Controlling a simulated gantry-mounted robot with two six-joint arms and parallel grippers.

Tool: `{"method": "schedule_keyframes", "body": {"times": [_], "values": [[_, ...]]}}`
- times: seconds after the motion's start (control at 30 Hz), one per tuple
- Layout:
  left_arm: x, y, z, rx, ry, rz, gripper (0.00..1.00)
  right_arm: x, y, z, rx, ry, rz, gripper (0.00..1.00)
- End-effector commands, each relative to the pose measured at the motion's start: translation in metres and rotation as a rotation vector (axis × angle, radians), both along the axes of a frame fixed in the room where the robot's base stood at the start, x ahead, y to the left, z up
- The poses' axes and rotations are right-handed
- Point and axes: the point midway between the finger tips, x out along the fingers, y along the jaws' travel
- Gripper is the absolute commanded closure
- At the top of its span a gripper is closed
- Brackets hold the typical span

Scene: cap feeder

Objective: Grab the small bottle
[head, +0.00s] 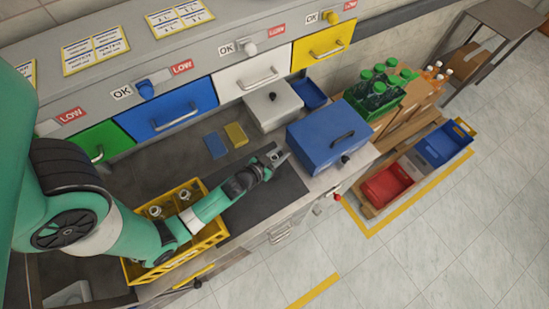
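My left arm reaches in from the left, over the yellow crate, and its gripper (279,157) is low over the dark mat, close to the left side of the blue box. The gripper is too small to tell whether its fingers are open or shut, and I see no bottle at it. Small clear bottles (155,211) stand in the yellow crate (212,236), partly hidden by my arm. Green bottles (378,88) stand in a green crate at the right, with orange-capped bottles (437,70) beside them. My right gripper is not in view.
A blue lidded box (318,143) stands right of my gripper, with a white box (268,108) behind. Small blue (215,146) and yellow (236,134) blocks lie on the bench. Coloured drawers (170,108) line the back. The dark mat (270,200) has bare room.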

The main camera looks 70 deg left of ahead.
Motion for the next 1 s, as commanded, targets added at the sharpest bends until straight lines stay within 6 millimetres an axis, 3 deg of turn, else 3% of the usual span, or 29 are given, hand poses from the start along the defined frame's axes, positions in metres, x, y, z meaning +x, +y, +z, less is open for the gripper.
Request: {"method": "schedule_keyframes", "body": {"times": [0.4, 0.57, 0.77, 0.87, 1.0], "values": [[-0.003, -0.001, -0.006, -0.008, 0.015, 0.002, 1.0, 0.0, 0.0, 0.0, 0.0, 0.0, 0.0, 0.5], [-0.004, -0.001, 0.001, -0.007, 0.017, 0.002, 1.0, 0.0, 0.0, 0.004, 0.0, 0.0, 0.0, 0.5], [-0.003, -0.002, 0.035, -0.005, 0.009, 0.001, 1.0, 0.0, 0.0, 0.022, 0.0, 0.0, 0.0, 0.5], [-0.016, -0.017, 0.052, -0.002, 0.009, -0.003, 1.0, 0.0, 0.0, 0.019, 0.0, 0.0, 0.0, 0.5], [-0.039, -0.045, 0.092, -0.001, 0.007, -0.007, 1.0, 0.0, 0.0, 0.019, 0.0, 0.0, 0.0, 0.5]]}}
